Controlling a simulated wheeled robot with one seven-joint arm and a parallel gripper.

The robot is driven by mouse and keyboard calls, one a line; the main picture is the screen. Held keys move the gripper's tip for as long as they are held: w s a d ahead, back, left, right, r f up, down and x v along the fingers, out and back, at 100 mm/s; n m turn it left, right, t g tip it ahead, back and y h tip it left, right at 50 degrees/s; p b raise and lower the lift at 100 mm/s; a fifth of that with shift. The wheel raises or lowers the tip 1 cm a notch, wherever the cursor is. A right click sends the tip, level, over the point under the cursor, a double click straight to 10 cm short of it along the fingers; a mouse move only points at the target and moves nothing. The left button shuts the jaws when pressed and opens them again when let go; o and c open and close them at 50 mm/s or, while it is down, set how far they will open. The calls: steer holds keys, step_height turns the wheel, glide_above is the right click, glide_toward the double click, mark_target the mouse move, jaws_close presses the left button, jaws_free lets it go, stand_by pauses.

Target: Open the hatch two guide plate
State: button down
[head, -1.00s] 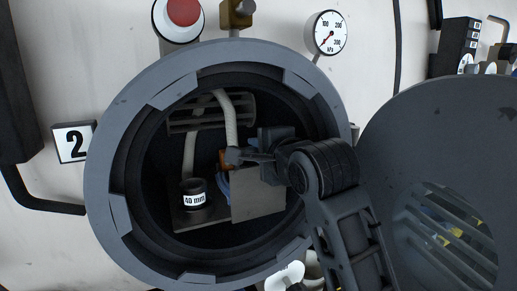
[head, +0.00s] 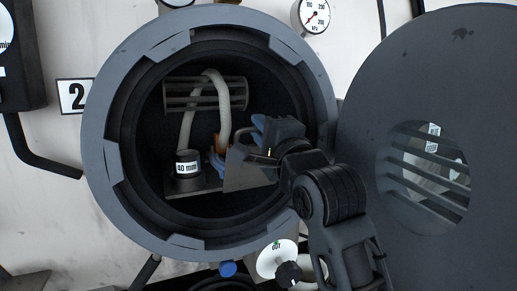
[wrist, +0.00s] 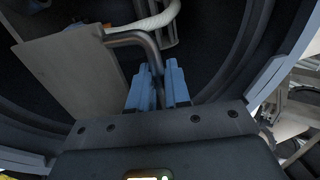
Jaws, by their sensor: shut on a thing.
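The hatch (head: 105,190) marked with a "2" label stands open. Inside it, the grey flat guide plate (head: 245,170) stands at an angle to the head view, right of a black cylinder (head: 188,172) labelled 40 mm. My gripper (head: 260,130) is inside the opening at the plate's right side. In the wrist view, my gripper's blue fingers (wrist: 159,88) are shut on the bent metal handle (wrist: 136,39) of the plate, whose face (wrist: 68,65) shows at left. My wrist covers part of the plate's right side in the head view.
The round hatch door (head: 355,130) is swung open at right, close to my arm. A pale rope (head: 223,110) loops past a slatted grille (head: 180,95) inside. The hatch rim surrounds my wrist.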

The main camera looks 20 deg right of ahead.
steer(key=s+f+t+b, duration=0.6)
steer(key=s+f+b, duration=0.3)
steer(key=b, duration=0.6)
steer(key=shift+f+b, duration=0.3)
steer(key=shift+f, duration=0.05)
steer(key=c, duration=1.3)
jaws_free()
steer(key=shift+o, duration=0.2)
steer(key=shift+f, duration=0.1)
steer(key=v, duration=0.7)
steer(key=shift+s+f, duration=0.25)
